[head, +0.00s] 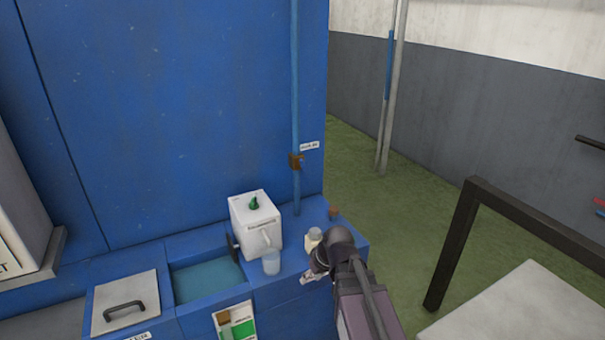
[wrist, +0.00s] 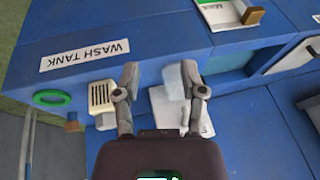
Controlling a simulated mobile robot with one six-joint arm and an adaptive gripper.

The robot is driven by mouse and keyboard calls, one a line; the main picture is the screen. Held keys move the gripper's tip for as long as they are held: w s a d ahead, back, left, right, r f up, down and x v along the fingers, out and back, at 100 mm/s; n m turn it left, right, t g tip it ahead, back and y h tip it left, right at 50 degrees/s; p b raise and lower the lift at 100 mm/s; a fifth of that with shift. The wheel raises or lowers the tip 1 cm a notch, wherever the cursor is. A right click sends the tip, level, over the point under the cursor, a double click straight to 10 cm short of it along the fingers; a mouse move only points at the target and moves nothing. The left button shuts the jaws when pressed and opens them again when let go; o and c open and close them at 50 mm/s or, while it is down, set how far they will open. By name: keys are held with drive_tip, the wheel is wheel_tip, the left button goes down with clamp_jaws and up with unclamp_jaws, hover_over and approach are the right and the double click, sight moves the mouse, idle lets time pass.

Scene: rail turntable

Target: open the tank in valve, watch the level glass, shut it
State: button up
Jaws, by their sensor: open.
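A blue vertical pipe (head: 295,90) runs down the blue wall, with a brown fitting (head: 295,160) and a small label too small to read. A green ring (wrist: 52,98), perhaps a handwheel, shows at the left in the wrist view beside the WASH TANK label (wrist: 85,55). Which of these is the tank in valve I cannot tell. A pale upright tube (head: 390,65) with a blue stretch stands farther back; it may be the level glass. My gripper (wrist: 160,78) is open, with nothing held between its fingers, above the right part of the blue counter.
A white dispenser (head: 245,238) with a clear cup (head: 271,263) stands on the counter left of my gripper. A basin of water (head: 205,280) and a handled lid (head: 122,300) lie farther left. A dark-framed table (head: 530,225) is at right.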

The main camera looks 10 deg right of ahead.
drive_tip(key=w+a+r+n+t+y, duration=0.2)
drive_tip(key=w+r+n+t+y, duration=0.1)
drive_tip(key=w, duration=0.5)
drive_tip(key=t+h+b, duration=0.1)
drive_tip(key=t+b, duration=0.2)
drive_tip(key=t, duration=0.8)
approach(305, 169)
drive_tip(key=s, duration=0.3)
drive_tip(key=shift+d+f+n, duration=0.25)
drive_tip(key=shift+d+n, duration=0.05)
drive_tip(key=shift+d, duration=0.15)
drive_tip(key=shift+w, duration=0.1)
drive_tip(key=x, duration=1.3)
drive_tip(key=shift+w+a+r, duration=0.15)
drive_tip(key=shift+w+r, duration=0.05)
drive_tip(key=shift+w, duration=0.15)
clamp_jaws()
